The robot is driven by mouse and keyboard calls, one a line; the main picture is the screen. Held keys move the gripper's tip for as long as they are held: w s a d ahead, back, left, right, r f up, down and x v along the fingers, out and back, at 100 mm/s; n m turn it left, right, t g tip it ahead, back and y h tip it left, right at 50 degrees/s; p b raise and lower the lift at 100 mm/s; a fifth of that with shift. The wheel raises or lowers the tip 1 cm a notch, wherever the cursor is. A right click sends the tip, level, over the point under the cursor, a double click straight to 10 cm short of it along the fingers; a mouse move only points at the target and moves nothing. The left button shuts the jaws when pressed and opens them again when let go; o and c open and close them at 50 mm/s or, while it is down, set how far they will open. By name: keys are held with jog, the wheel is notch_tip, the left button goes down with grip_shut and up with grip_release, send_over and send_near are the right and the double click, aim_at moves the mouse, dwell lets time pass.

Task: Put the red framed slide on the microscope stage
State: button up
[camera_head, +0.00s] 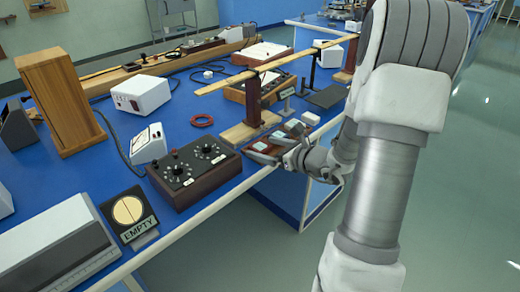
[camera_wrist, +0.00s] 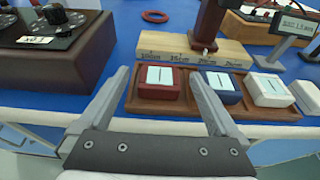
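The red framed slide (camera_wrist: 160,84) is a small red block with a pale label on top. It sits at the left end of a shallow brown tray (camera_wrist: 162,107), beside a blue framed slide (camera_wrist: 219,90) and a white one (camera_wrist: 268,90). My gripper (camera_wrist: 158,76) is open and empty, its fingers spread to either side of the red slide in the picture; I cannot tell how far apart they are from it. In the head view my gripper (camera_head: 278,148) is at the tray, by the bench's front edge. I cannot make out a microscope stage in either view.
A dark box with dials (camera_head: 193,175) stands left of the tray. A wooden block with scale marks (camera_wrist: 190,50) and an upright post (camera_head: 253,98) stand behind it. An EMPTY sign (camera_head: 128,210) and a red ring (camera_head: 202,121) are on the blue bench.

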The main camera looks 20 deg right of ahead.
grip_shut()
jog(key=shift+r+p, duration=0.3)
jog(key=shift+r, duration=0.3)
jog(key=r, duration=0.1)
jog(key=r+p, duration=0.1)
jog(key=d+r+p, duration=0.1)
jog(key=r, duration=0.1)
jog(key=shift+s, duration=0.4)
jog(key=s+d+r+p, duration=0.3)
jog(key=s+d+r, duration=0.2)
jog(key=s, duration=0.3)
jog(key=shift+d+r, duration=0.4)
jog(key=shift+d, duration=0.5)
